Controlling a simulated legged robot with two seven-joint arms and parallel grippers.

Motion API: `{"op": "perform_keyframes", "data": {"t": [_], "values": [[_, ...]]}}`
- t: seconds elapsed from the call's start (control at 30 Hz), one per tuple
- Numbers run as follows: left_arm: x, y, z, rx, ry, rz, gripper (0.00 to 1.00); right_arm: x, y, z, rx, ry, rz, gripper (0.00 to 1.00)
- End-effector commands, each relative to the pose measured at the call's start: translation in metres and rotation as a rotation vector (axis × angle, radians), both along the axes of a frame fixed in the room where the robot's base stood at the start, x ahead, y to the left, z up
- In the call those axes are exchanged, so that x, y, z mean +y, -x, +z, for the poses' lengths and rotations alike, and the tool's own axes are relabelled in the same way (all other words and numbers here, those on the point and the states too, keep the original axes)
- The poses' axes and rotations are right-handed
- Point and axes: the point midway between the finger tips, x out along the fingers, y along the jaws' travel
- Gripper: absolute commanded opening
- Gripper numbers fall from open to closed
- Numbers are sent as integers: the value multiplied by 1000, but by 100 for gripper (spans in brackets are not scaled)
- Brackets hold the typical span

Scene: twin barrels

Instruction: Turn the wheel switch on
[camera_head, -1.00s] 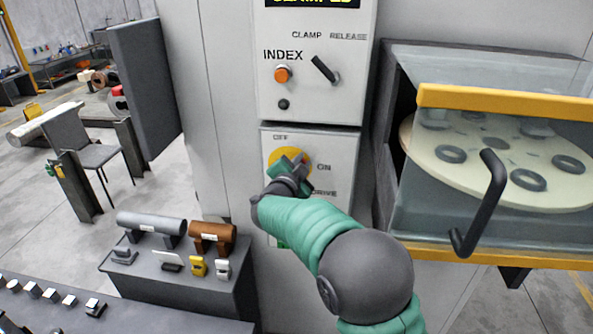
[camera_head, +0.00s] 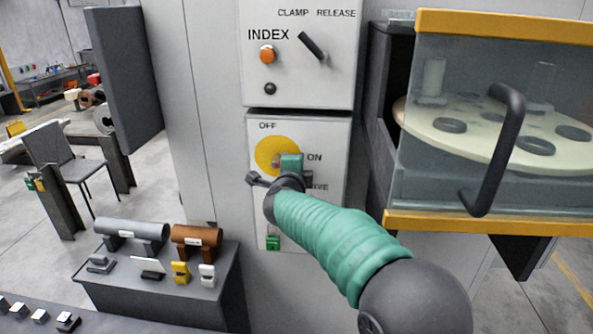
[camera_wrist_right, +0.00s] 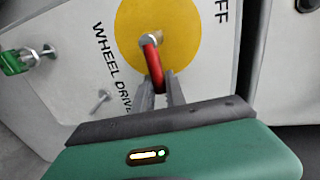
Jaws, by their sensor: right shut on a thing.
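The wheel switch is a yellow disc (camera_head: 268,148) with a red handle (camera_wrist_right: 152,62), on a white panel marked OFF above and ON to the right. My right gripper (camera_wrist_right: 161,92) is shut on the outer end of the red handle, which runs down from the disc's hub in the wrist view. In the head view my right gripper (camera_head: 278,164) covers the disc's lower right and hides most of the handle and part of the lettering below. The handle's exact angle against OFF and ON is hard to tell. My left gripper is not in view.
Above is a panel with an orange INDEX button (camera_head: 267,54) and a black clamp lever (camera_head: 312,46). A glass-fronted cabinet with a black door handle (camera_head: 499,150) stands at right. A green fitting (camera_head: 273,242) sits low on the switch panel. A grey bench (camera_head: 160,290) stands at lower left.

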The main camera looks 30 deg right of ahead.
Motion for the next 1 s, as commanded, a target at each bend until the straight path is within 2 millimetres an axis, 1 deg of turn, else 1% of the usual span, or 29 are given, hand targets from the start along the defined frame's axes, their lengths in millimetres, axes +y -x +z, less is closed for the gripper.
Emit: {"op": "perform_keyframes", "data": {"t": [0.03, 0.13, 0.6, 0.63, 0.77, 0.8, 1.0], "values": [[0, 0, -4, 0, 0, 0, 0, 0, 0, -2, -9, -10, -1, 0], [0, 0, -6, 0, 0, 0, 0, 0, 0, -2, -20, -25, 0, 0], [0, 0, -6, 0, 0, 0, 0, 0, 0, -3, -26, -36, 0, 0], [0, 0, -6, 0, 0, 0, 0, 0, 0, -3, -26, -36, 0, 19], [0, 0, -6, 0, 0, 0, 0, 0, 0, -3, -25, -36, 1, 36], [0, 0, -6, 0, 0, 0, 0, 0, 0, -3, -24, -35, 1, 38], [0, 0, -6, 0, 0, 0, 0, 0, 1, -2, -26, -36, 1, 38]]}}
